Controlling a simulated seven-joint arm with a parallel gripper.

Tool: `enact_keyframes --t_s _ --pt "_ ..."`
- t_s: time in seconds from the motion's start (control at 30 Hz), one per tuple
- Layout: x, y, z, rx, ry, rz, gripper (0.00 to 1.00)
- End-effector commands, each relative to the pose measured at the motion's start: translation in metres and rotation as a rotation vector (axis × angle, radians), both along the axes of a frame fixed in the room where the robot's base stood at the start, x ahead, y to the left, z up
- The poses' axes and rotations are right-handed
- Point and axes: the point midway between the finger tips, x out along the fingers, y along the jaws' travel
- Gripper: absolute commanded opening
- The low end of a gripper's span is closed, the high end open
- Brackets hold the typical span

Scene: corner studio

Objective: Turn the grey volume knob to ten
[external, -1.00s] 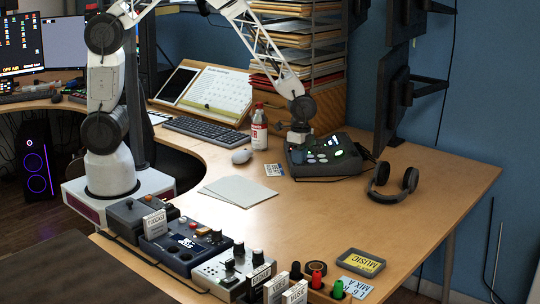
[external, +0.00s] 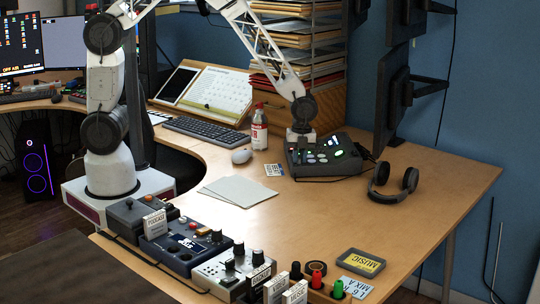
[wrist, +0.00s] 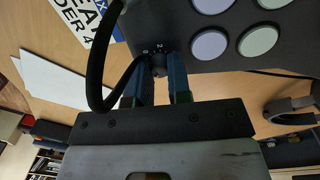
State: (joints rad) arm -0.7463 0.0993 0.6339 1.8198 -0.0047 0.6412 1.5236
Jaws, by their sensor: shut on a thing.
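A dark mixer console (external: 345,168) with lit pads stands on the desk at the back right. My gripper (external: 299,146) points down at its left side. In the wrist view, the blue-padded fingers of my gripper (wrist: 161,64) are shut on a small dark grey knob (wrist: 158,68) near the console's edge. Small printed scale marks show beside the knob, but where its pointer stands is hard to read. The console's dark face (wrist: 205,14) carries large round pads. The knob is hidden in the external view.
A black cable (wrist: 99,70) loops close beside the fingers.

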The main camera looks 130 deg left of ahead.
Motion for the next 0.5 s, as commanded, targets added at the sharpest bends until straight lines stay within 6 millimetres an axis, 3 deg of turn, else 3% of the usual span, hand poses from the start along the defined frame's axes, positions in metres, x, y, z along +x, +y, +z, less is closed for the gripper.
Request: enact_keyframes --t_s 0.5 --pt "-0.0003 0.0000 0.0002 0.000 0.000 -0.201 0.00"
